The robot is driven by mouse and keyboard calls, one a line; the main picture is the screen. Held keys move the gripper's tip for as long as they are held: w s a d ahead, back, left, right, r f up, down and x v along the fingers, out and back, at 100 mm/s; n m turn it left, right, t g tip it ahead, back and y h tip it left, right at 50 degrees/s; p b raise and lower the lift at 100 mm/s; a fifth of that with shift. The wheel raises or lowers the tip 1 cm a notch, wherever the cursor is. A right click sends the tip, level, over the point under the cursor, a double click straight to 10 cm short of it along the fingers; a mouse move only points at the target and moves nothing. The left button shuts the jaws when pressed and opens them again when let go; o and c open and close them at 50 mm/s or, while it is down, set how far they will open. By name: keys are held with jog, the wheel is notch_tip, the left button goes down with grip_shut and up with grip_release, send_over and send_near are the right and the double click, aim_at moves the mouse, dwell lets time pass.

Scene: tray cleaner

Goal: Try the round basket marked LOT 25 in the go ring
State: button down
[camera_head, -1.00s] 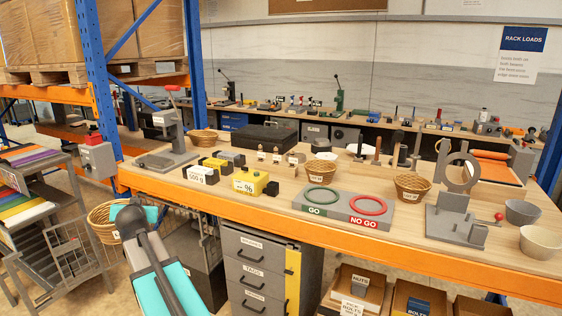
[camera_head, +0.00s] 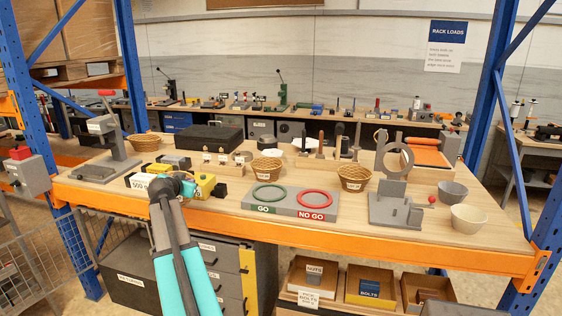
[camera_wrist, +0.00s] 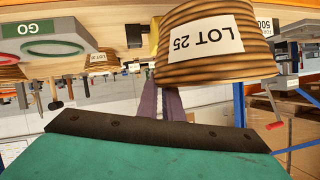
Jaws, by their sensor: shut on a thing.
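The round wicker basket marked LOT 25 (camera_wrist: 183,66) fills the upper right of the wrist view, with its white label facing the camera. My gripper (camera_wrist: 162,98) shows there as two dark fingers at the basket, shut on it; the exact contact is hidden. The go ring (camera_head: 269,196) is a green ring lying on the grey plate (camera_head: 287,206), right of my arm. It also shows at the wrist view's upper left (camera_wrist: 50,48).
The red NO GO ring (camera_head: 317,198) lies on the same plate. Other baskets (camera_head: 354,177) (camera_head: 267,166) stand behind it. The yellow block (camera_head: 205,186) and 500 g weight (camera_head: 140,181) are near my arm. A grey stand with an upright ring (camera_head: 395,205) is at right.

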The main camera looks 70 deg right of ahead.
jog(key=s+d+r+m+g, duration=0.1)
jog(key=s+d+m+g, duration=0.1)
jog(key=s+d, duration=0.5)
jog(key=s+d+r+m+g+p, duration=0.1)
jog(key=s+d, duration=0.5)
jog(key=s, duration=0.7)
jog(key=s+d+r+m+g+p, duration=0.1)
jog(key=s+d+r+m+g, duration=0.1)
jog(key=s+d+m+g, duration=0.2)
jog(key=s+d+g, duration=0.1)
jog(key=s+d, duration=0.2)
jog(key=s, duration=0.3)
jog(key=shift+d, duration=0.3)
jog(key=shift+f+p, duration=0.15)
jog(key=shift+p, duration=0.15)
notch_tip(320, 180, down, 7)
jog(key=b, duration=0.3)
jog(key=shift+f, duration=0.3)
jog(key=c, duration=1.8)
grip_release()
jog(key=shift+c, duration=0.2)
